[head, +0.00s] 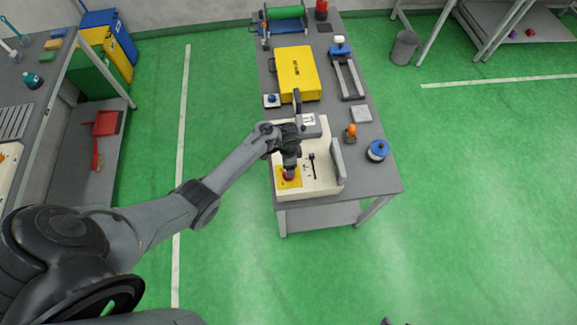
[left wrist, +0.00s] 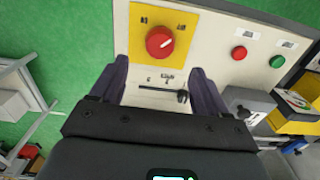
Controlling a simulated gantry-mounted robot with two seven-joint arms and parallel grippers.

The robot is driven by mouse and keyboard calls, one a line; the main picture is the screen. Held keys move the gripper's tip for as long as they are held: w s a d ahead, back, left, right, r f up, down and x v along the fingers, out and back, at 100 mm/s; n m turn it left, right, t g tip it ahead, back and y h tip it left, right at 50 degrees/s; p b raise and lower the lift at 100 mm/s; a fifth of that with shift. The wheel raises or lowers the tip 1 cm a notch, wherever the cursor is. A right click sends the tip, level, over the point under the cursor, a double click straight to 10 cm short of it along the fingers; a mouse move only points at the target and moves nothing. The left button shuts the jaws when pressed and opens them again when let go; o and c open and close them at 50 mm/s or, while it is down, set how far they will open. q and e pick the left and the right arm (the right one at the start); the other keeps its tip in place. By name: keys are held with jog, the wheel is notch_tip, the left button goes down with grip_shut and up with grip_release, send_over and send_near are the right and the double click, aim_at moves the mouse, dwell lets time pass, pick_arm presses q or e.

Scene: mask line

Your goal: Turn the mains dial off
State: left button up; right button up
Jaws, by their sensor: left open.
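The mains dial (left wrist: 160,42) is a round red knob with a white pointer line, on a yellow plate (left wrist: 184,20) of a cream machine panel. In the left wrist view its pointer slants up to the right. In the head view the red dial (head: 289,175) shows partly, under my left gripper (head: 290,166). My left gripper (left wrist: 160,66) is open and empty. Its two fingers point at the panel, and the dial lies beyond and between the fingertips, apart from them. A dark purple tip at the bottom edge of the head view looks like part of my right gripper.
A red button (left wrist: 239,53) and a green button (left wrist: 278,62) sit on the panel beside the dial. A black lever (left wrist: 182,97) is on the panel too.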

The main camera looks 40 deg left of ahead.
pick_arm(q)
jog(key=shift+r, duration=1.2)
jog(key=shift+s+f, duration=0.1)
jog(key=s+d+f+g, duration=0.1)
jog(key=s+f, duration=0.4)
jog(key=s, duration=0.3)
jog(key=s+d+f+g, duration=0.1)
jog(key=s+f, duration=0.3)
jog(key=s, duration=0.5)
jog(key=s+d+r, duration=0.3)
jog(key=s+d, duration=0.1)
jog(key=s, duration=0.4)
jog(key=w+d+r+n+t, duration=0.1)
jog(key=d+r+n+t, duration=0.1)
jog(key=r, duration=1)
jog(key=d+r+n+t, duration=0.2)
jog(key=r+n+t, duration=0.1)
jog(key=r, duration=0.8)
jog(key=shift+w+r+n+t, duration=0.3)
jog(key=shift+w+r+n, duration=0.1)
jog(key=shift+n, duration=0.3)
jog(key=shift+f, duration=0.1)
